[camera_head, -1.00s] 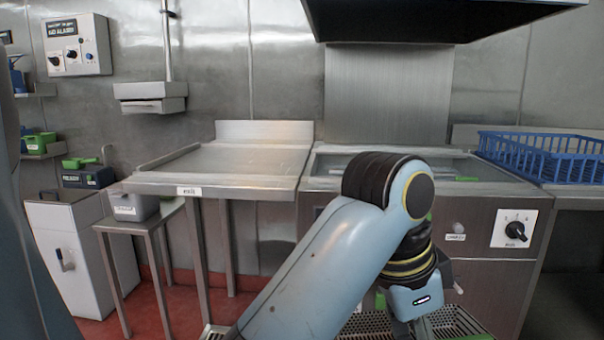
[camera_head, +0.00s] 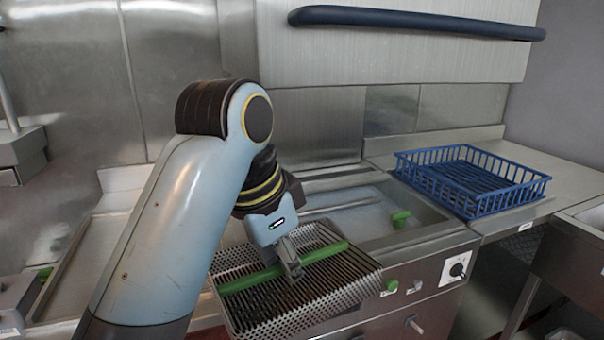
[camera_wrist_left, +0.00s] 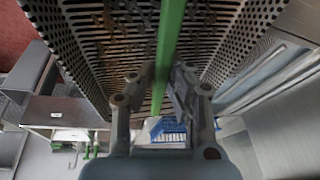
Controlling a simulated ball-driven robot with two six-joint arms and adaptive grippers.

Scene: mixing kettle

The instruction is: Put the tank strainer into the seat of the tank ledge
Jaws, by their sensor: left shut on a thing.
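The tank strainer (camera_head: 340,305) is a perforated metal basket with slots in its floor and a green bar (camera_head: 325,252) across it. My left gripper (camera_head: 290,268) is shut on the green bar and holds the strainer in front of the tank. In the left wrist view the bar (camera_wrist_left: 170,45) runs between the fingers (camera_wrist_left: 152,88), with the perforated wall (camera_wrist_left: 228,55) beyond. The tank (camera_head: 425,240) is an open steel basin behind the strainer, partly hidden by my arm and the strainer. I cannot make out the ledge's seat. My right gripper is not in view.
A green handle (camera_head: 401,217) sticks up in the tank. A blue wire basket (camera_head: 475,205) stands on the counter to the right. A hood with a dark rail (camera_head: 420,22) hangs above.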

